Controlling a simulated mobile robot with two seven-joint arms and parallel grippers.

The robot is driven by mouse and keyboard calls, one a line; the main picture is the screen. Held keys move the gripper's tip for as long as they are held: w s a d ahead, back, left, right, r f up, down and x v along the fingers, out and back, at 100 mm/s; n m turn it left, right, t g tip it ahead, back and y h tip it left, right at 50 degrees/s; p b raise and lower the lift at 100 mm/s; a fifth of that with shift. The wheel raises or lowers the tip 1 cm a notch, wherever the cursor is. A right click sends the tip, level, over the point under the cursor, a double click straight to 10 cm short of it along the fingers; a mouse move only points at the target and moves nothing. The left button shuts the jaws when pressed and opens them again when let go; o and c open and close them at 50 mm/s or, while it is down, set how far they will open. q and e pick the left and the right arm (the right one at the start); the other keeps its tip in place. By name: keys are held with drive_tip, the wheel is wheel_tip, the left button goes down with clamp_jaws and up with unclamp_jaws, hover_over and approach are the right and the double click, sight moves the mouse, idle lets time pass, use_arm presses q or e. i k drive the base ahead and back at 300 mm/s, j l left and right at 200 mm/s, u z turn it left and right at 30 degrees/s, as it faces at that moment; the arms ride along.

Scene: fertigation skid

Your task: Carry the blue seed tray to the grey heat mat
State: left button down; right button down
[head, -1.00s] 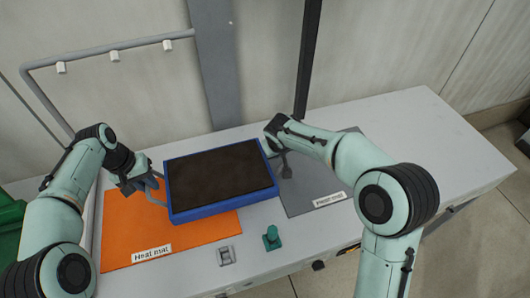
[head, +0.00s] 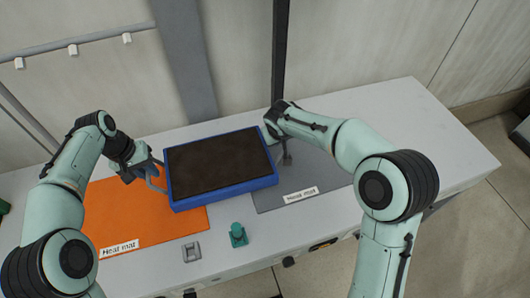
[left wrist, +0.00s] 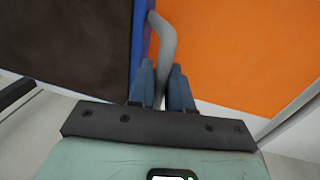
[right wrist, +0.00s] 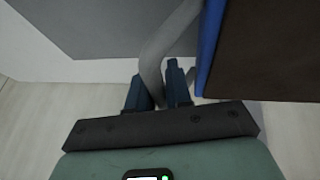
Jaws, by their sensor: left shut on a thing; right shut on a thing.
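The blue seed tray (head: 224,194), filled with dark soil, is held level above the bench between my two arms. Its left part overlaps the orange heat mat (head: 135,218) and its right end the left side of the grey heat mat (head: 320,176) in the head view. My left gripper (head: 152,168) is shut on the tray's left grey handle (left wrist: 164,38). My right gripper (right wrist: 158,88) is shut on the right grey handle (right wrist: 160,48); in the head view its fingers are mostly hidden by the arm. The grey mat's visible part is bare.
A grey switch-like block (head: 191,251) and a green knob (head: 238,235) sit at the bench's front edge. A dark post (head: 279,55) and a grey column (head: 187,60) stand behind the tray. The bench's right end (head: 420,130) is clear.

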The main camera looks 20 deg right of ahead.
sight(305, 163)
drive_tip(key=l, duration=1.45)
